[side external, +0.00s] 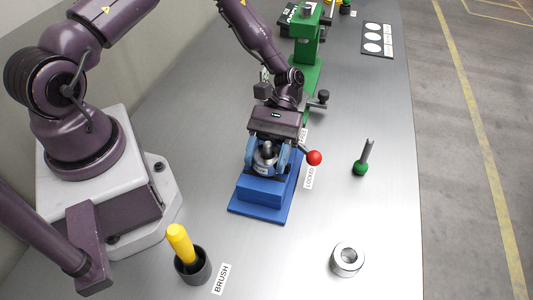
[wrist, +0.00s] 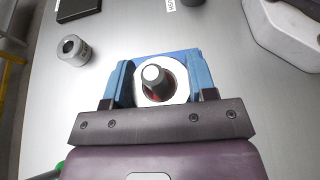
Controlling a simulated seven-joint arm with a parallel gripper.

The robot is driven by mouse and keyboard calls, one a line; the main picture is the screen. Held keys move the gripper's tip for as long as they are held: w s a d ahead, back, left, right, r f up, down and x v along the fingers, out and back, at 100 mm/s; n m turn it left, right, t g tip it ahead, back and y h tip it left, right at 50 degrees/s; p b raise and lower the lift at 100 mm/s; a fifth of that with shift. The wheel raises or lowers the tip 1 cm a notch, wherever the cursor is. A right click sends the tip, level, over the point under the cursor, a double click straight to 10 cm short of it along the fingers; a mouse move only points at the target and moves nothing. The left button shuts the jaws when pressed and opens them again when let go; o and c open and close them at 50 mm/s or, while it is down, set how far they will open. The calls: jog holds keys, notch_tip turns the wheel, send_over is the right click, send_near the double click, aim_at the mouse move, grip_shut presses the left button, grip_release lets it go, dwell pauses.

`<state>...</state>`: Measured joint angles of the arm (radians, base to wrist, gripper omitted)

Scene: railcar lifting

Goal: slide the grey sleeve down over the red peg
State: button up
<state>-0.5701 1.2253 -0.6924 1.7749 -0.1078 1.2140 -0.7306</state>
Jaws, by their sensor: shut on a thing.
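The grey sleeve (wrist: 180,92), a pale ring, is between the blue fingers of my gripper (wrist: 161,84) in the wrist view. My gripper is shut on it. A post with a pale round top (wrist: 153,73) stands up inside the ring's opening, and dark red of the peg (wrist: 150,93) shows at its foot. The sleeve is around the peg. In the side view my gripper (side external: 265,158) is over the blue fixture (side external: 262,198), and the sleeve shows between its fingers. How far down the sleeve sits is hidden.
A red-ball lever (side external: 314,158) sticks out right of the fixture by a LOCKED label (side external: 309,177). A loose metal ring (side external: 347,260), a green-based pin (side external: 362,160) and a brush cup (side external: 193,268) stand apart. A green press (side external: 306,45) is behind. The front right table is mostly clear.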

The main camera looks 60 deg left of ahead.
jog(key=shift+f, duration=0.35)
dwell(0.3)
jog(key=o, duration=1.2)
